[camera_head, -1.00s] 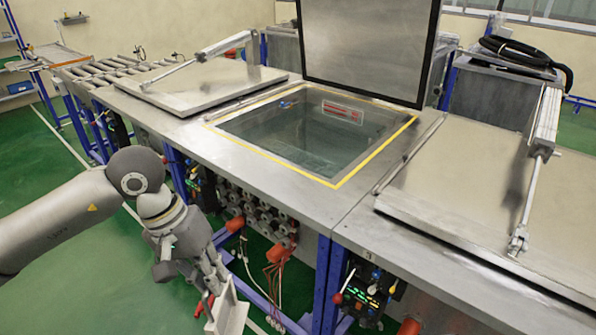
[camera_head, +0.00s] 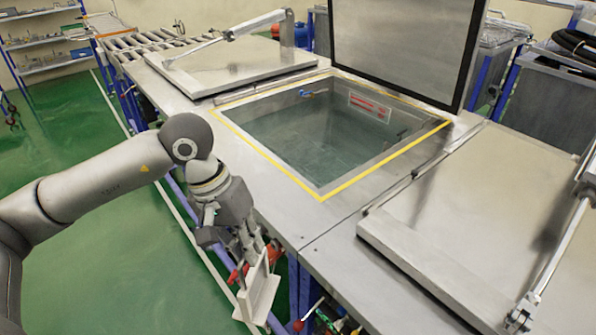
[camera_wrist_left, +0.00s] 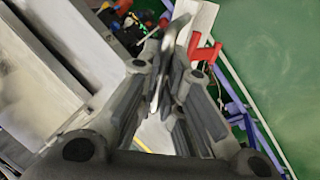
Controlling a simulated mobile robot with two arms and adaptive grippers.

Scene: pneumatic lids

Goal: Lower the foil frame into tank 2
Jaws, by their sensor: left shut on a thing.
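My left gripper (camera_head: 254,254) is shut on the foil frame (camera_head: 262,292), a pale flat piece with an upright plate. It hangs below the gripper, in front of the bench and lower than its top. In the left wrist view the fingers (camera_wrist_left: 167,80) close on a thin grey part, and a pale piece (camera_wrist_left: 199,18) shows beyond them; most of the frame is hidden there. The middle tank, tank 2 (camera_head: 335,187), is open, with a yellow-edged rim and liquid inside. Its lid (camera_head: 400,45) stands upright behind it. My right gripper is not in view.
A closed lid (camera_head: 225,68) lies left of the open tank, and another closed lid (camera_head: 470,225) lies to the right. Each has a cylinder arm above it. The bench's front edge lies between the frame and the opening. Green floor (camera_head: 120,260) is clear at left.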

